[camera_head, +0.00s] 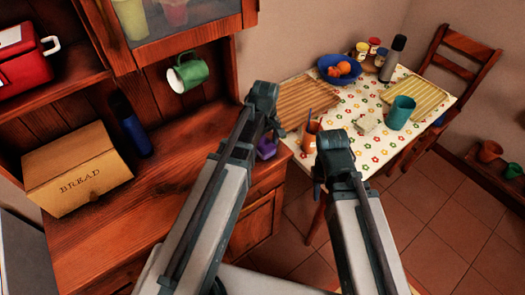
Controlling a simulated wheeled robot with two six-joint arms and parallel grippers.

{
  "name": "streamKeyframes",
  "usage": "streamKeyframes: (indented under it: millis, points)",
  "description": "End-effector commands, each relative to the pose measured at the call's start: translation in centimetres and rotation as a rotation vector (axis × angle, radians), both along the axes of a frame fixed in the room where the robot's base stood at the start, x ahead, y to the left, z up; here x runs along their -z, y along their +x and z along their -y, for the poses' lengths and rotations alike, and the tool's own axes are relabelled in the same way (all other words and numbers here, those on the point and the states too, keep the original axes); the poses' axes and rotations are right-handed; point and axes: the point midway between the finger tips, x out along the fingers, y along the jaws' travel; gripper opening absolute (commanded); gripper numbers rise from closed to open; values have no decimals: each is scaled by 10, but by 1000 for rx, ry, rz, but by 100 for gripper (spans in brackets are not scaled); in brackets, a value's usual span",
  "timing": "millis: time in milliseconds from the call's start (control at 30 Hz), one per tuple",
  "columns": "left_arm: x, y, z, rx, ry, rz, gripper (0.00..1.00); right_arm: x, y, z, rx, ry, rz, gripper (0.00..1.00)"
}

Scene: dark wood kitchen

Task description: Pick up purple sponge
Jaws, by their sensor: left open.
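The purple sponge (267,149) lies on the right edge of the wooden counter, partly hidden behind my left arm and gripper. My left gripper (268,115) is open, above and just beyond the sponge in the picture, with a small gap showing between them. My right gripper (327,172) is in front of the table, to the right of the sponge. Its fingers point down and I cannot see whether they are open.
A bread box (78,172), a dark blue bottle (131,125) and a hanging green mug (187,73) are at the left. The table (366,149) at the right holds a teal cup (399,112), a blue bowl (328,73) and placemats. Counter space left of my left arm is clear.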

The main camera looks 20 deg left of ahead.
Motion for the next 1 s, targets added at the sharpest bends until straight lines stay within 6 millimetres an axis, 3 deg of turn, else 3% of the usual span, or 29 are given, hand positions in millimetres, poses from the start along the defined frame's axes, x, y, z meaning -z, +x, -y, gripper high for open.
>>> streamKeyframes:
  millis: [200, 233, 633, 1000]
  points:
    - [0, 0, 0, 0, 0, 0, 100, 0, 0, 0, 0, 0, 0, 40]
    - [0, 0, 0, 0, 0, 0, 96, 0, 0, 0, 0, 0, 0, 40]
    - [0, 0, 0, 0, 0, 0, 24, 0, 0, 0, 0, 0, 0, 40]
    - [-5, 0, -1, 0, 0, 0, 22, -5, 0, 0, 0, 0, 0, 40]
